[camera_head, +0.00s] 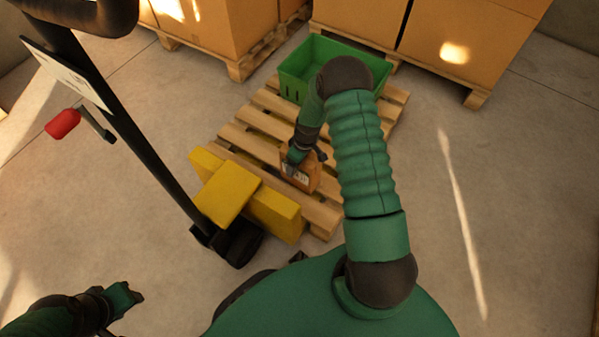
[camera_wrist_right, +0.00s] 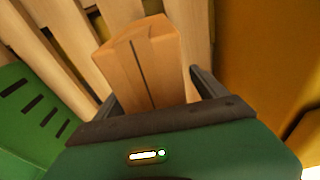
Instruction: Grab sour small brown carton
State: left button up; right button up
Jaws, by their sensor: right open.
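A small brown carton (camera_head: 300,172) stands on the wooden pallet (camera_head: 236,138), near the edge by the yellow jack. My right gripper (camera_head: 298,157) is at the carton and partly covers it. In the right wrist view the carton (camera_wrist_right: 143,68) lies between the two open fingers of my right gripper (camera_wrist_right: 155,90), one finger on each side. Whether the fingers touch it I cannot tell. The lettering on the carton is too small to read. My left gripper (camera_head: 128,296) is empty, low at the left above the floor, away from the pallet.
A green crate (camera_head: 295,72) stands on the far part of the pallet; its side also shows in the right wrist view (camera_wrist_right: 32,118). A yellow and black pallet jack (camera_head: 228,192) with a tall handle stands at the left. Large cardboard boxes (camera_head: 455,45) on pallets line the back. The floor at right is clear.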

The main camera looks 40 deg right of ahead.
jog(key=shift+d, duration=0.3)
jog(key=shift+a+r, duration=0.1)
jog(key=shift+a, duration=0.1)
jog(key=c, duration=1)
grip_shut()
jog(key=shift+d, duration=0.1)
